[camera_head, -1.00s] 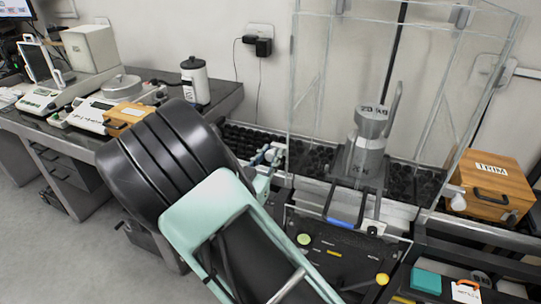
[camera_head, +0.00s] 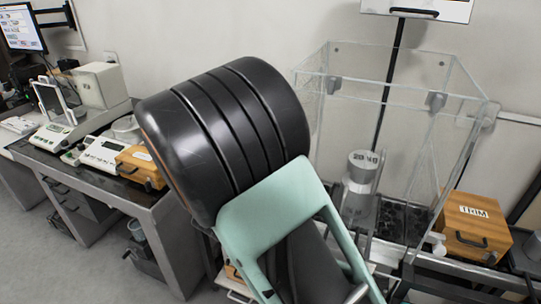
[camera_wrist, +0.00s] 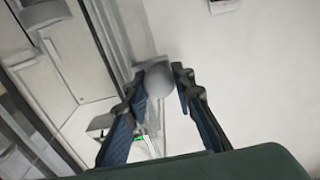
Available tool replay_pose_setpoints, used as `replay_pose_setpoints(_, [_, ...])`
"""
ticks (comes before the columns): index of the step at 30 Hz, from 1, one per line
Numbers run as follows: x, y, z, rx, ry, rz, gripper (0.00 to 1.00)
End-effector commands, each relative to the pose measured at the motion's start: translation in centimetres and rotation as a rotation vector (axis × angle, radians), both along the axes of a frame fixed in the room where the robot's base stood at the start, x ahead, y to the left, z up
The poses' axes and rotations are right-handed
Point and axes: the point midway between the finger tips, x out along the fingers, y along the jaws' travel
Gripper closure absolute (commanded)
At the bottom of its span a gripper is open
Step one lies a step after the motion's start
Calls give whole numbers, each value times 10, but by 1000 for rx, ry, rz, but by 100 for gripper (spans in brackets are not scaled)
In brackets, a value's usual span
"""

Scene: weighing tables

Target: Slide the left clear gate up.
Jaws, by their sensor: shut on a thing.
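The clear-walled enclosure (camera_head: 400,130) stands at the right in the head view. Its left side is largely hidden behind my arm, so I cannot tell how high the left gate sits. In the wrist view, a pale round knob (camera_wrist: 160,78) lies between the fingers of my gripper (camera_wrist: 158,82), which is shut on it. The knob joins a grey strip, and I cannot make out the clear panel itself there. My gripper is hidden behind my own arm in the head view.
A grey metal weight (camera_head: 362,168) stands inside the enclosure. A wooden box marked TRIM (camera_head: 474,228) is at its right, near another pale knob (camera_head: 437,244). Balances and a wooden box (camera_head: 141,166) stand on the left bench.

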Motion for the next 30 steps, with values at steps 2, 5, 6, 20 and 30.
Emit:
replay_pose_setpoints(2, [0, 0, 23, 2, -4, 0, 100])
replay_pose_setpoints(5, [0, 0, 36, 2, -4, 0, 100])
replay_pose_setpoints(6, [0, 0, 40, 1, -4, 0, 100])
replay_pose_setpoints(20, [1, 1, 51, 0, -6, 0, 100])
replay_pose_setpoints(30, [1, 0, 51, 0, -5, 0, 70])
